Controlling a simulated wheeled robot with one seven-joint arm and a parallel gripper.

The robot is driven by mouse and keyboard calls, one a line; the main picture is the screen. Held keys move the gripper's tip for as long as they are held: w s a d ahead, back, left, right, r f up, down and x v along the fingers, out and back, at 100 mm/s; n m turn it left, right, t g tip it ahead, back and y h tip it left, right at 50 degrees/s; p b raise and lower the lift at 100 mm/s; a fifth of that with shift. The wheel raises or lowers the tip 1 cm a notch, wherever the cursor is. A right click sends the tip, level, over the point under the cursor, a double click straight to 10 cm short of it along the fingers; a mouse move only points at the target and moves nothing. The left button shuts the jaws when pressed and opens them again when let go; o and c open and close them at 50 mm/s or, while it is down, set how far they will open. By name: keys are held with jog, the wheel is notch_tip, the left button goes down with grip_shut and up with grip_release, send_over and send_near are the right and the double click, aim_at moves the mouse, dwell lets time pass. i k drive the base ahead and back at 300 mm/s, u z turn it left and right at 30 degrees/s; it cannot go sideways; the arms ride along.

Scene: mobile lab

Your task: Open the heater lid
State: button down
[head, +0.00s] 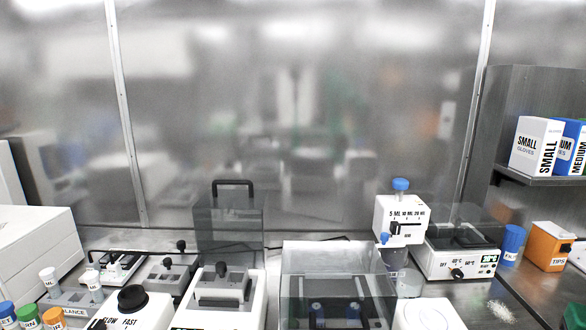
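The heater (480,264) stands at the right of the bench in the head view. It is a white box with a black knob, temperature marks and a small display on its front. Its tinted see-through lid (470,222) sits over the top and looks shut, though its exact angle is hard to make out. A white dispenser stands close at its left and hides part of that side. My gripper is not in view.
The dispenser (402,213) has a blue cap. A blue container (512,240) and an orange tips box (549,245) stand right of the heater. A clear-walled box (335,258) is at front centre. Glove boxes (537,145) sit on a shelf above right.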

aim_at(250, 199)
jog(key=z, duration=1.5)
jog(key=k, duration=1.8)
jog(key=u, duration=1.6)
jog(key=i, duration=1.25)
jog(key=u, duration=0.05)
